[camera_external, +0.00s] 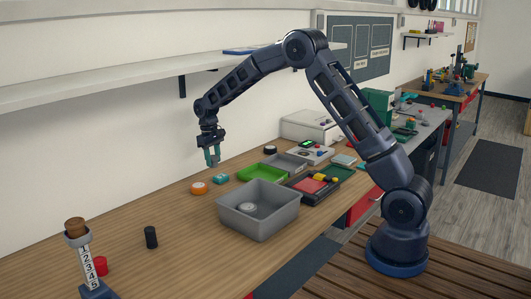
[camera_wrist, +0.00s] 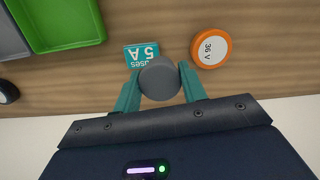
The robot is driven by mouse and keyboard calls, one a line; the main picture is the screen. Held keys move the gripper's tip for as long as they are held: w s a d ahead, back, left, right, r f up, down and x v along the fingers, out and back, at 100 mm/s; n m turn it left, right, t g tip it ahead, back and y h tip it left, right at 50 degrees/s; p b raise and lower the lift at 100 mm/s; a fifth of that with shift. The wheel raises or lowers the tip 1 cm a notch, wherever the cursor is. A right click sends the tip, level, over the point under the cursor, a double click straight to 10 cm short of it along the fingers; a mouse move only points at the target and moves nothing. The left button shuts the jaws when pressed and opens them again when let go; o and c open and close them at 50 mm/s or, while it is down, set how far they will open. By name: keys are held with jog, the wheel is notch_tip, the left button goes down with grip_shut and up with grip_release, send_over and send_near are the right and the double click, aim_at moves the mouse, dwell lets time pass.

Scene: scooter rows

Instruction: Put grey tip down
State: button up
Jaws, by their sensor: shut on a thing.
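My gripper (camera_external: 212,158) hangs above the wooden bench, near the wall, with its teal fingers pointing down. In the wrist view its two fingers are closed on a round grey tip (camera_wrist: 159,79), which is seen end-on between them. The tip is too small to make out in the external view. Below and beyond it lie a teal "Fuses 5 A" box (camera_wrist: 142,53) and an orange-rimmed "36 V" disc (camera_wrist: 211,47). In the external view the teal box (camera_external: 221,178) and orange disc (camera_external: 199,188) lie on the bench, apart from the gripper.
A grey bin (camera_external: 262,225) holding a pale disc stands right of the gripper, with a green tray (camera_external: 262,173) behind it. Bench between is clear.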

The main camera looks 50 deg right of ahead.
jog(key=s+d+r+m, duration=0.15)
jog(key=s+d, duration=0.25)
jog(key=d, duration=1.1)
jog(key=s+d+r, duration=0.2)
jog(key=s+d, duration=0.1)
jog(key=d, duration=1.1)
jog(key=s+d+r+m, duration=0.15)
jog(key=s+d, duration=0.25)
jog(key=d, duration=1.1)
jog(key=s+d+r, duration=0.3)
jog(key=s+d, duration=1.2)
jog(key=s, duration=0.1)
jog(key=s+d+r, duration=0.4)
jog(key=s+d, duration=1.1)
notch_tip(320, 180, down, 20)
jog(key=shift+s+r, duration=0.15)
jog(key=o, duration=0.9)
jog(key=shift+o, duration=0.2)
